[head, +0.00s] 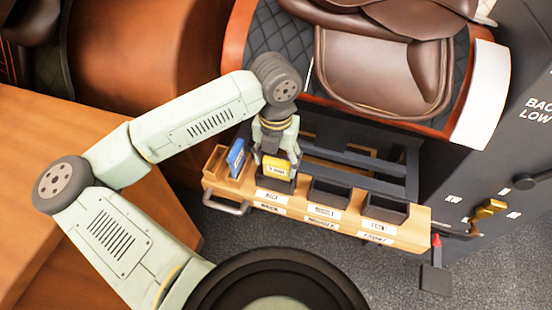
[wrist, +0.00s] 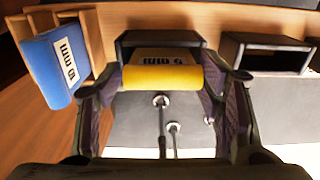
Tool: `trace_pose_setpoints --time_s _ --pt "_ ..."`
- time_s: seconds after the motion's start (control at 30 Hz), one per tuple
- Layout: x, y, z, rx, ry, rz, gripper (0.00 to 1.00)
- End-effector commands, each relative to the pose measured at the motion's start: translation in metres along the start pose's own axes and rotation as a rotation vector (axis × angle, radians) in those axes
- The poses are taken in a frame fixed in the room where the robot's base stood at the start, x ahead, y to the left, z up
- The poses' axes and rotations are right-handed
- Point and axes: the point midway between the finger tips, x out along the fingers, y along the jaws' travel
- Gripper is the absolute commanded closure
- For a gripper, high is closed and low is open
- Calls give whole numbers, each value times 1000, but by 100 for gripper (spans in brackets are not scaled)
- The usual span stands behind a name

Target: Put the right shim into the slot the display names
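The yellow shim (head: 277,167) is upright at the leftmost dark slot (head: 281,186) of the wooden rack, above the label that seems to read BACK. In the wrist view the yellow shim (wrist: 161,76) has its label upside down, its number hard to read, and the slot behind it. My gripper (wrist: 161,82) has one finger at each side edge of it and appears shut on it. How deep it sits is hidden. The blue shim (head: 236,158), marked 10 mm in the wrist view (wrist: 62,62), stands in the wooden holder to the left. The display (head: 538,109) reads BACK LOW.
Two more dark slots, the middle one (head: 329,192) and the right one (head: 385,208), look empty. The saddle (head: 385,70) is on its stand just behind the rack. A metal handle (head: 226,206) sticks out at the rack's left front. Brass parts (head: 490,208) are at the right.

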Motion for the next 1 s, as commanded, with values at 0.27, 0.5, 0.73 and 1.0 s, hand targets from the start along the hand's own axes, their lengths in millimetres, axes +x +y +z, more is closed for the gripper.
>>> trace_pose_setpoints --time_s 0.27,0.5,0.73,1.0 --pt "0 0 0 0 0 0 22" --pt "0 0 0 0 0 0 22" --pt "-25 1 0 0 -2 4 22" --pt "-83 1 1 0 -2 5 22"
